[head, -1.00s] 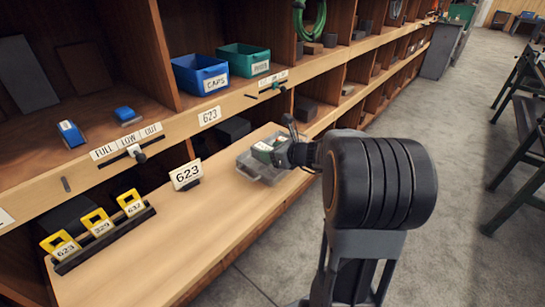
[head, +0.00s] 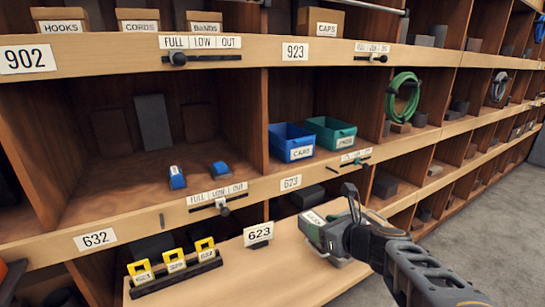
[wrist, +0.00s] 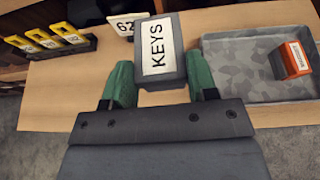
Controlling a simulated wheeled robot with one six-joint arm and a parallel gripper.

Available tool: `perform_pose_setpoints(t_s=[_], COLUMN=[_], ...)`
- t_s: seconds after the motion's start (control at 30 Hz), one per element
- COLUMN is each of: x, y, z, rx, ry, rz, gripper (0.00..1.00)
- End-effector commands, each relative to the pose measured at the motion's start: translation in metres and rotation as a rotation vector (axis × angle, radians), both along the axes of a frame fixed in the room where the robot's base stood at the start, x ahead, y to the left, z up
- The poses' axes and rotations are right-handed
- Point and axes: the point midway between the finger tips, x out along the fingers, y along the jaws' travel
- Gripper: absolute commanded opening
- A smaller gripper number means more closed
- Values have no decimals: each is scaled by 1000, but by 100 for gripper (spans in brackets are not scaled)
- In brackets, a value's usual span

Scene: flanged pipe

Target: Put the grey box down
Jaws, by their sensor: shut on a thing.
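The grey box (wrist: 173,78) has a white label reading KEYS. In the wrist view it sits between the two green fingers of my gripper (wrist: 160,85), which is shut on it. Bare wooden shelf (wrist: 85,88) shows to the left of the box and behind it. In the head view my gripper (head: 322,230) is over the right part of this shelf. The box's white label (head: 313,217) shows there at the gripper's end, but most of the box is hidden. Whether the box touches the shelf I cannot tell.
A grey tray (wrist: 237,90) holding an orange box (wrist: 290,60) lies to the right of the box. A 623 card (head: 258,233) stands beyond the box. A black rack (head: 175,279) with yellow tags is at left. Bare shelf lies between.

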Motion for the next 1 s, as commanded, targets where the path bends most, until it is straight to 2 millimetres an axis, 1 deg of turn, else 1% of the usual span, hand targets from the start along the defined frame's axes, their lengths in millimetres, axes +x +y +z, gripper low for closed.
perform_pose_setpoints(t_s=[0.03,0.13,0.23,0.4,0.53,0.7,0.83,1.0], x=[10,29,45,60,65,67,66,66], y=[-1,-4,-8,-13,-14,-11,-6,-4], z=[9,11,3,-15,-29,-46,-53,-53], rx=[0,5,5,4,3,1,0,0], ry=[-2,7,8,7,6,5,0,-3], rz=[3,-24,-66,-129,-163,-182,-172,-168], gripper=[24,24,24,24,24,24,24,24])
